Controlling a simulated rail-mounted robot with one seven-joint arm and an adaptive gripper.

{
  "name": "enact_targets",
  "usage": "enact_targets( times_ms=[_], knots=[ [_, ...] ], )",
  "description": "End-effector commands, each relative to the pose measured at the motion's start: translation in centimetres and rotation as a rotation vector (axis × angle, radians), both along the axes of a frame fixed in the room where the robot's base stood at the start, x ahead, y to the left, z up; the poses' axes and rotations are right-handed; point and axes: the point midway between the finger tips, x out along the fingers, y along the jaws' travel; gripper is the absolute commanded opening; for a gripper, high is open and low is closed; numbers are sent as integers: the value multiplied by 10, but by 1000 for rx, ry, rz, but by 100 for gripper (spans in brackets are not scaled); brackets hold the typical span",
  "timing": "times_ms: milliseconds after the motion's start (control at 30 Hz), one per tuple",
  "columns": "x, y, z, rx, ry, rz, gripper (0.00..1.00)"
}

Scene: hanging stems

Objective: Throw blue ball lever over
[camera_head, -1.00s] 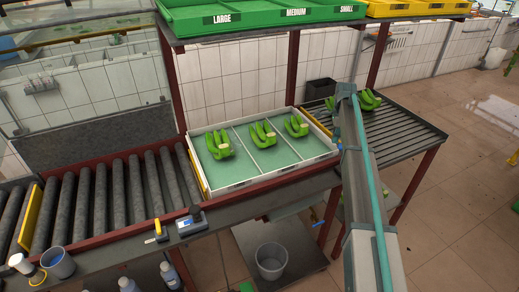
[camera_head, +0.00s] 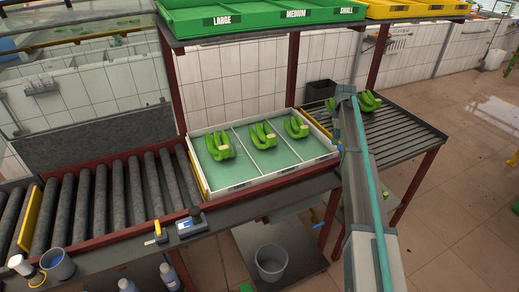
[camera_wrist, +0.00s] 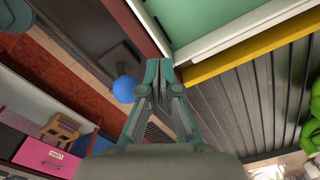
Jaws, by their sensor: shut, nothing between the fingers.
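The lever's blue ball (camera_wrist: 126,89) shows in the wrist view, just left of my fingers and close to them. Its rod is not clearly visible, and I cannot tell whether a finger touches the ball. My gripper (camera_wrist: 159,68) is shut, with its fingertips together and nothing between them. The fingertips lie near the red and grey table frame, beside the corner of the white-rimmed tray. In the head view my gripper is hidden behind the arm and the table edge.
The white-rimmed tray (camera_head: 235,184) holds green banana bunches (camera_head: 263,134). A roller conveyor (camera_head: 118,195) lies left, and a slatted table (camera_head: 395,128) right. A grey bucket (camera_head: 271,262) stands on the lower shelf. A pink box (camera_wrist: 50,158) shows lower left in the wrist view.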

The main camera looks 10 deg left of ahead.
Motion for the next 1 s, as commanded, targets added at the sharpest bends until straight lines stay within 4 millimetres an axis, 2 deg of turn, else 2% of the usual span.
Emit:
enact_targets(
  times_ms=[467,1000],
  knots=[
    [0,0,-2,0,0,0,0],
    [0,0,-24,0,0,0,0]
  ],
)
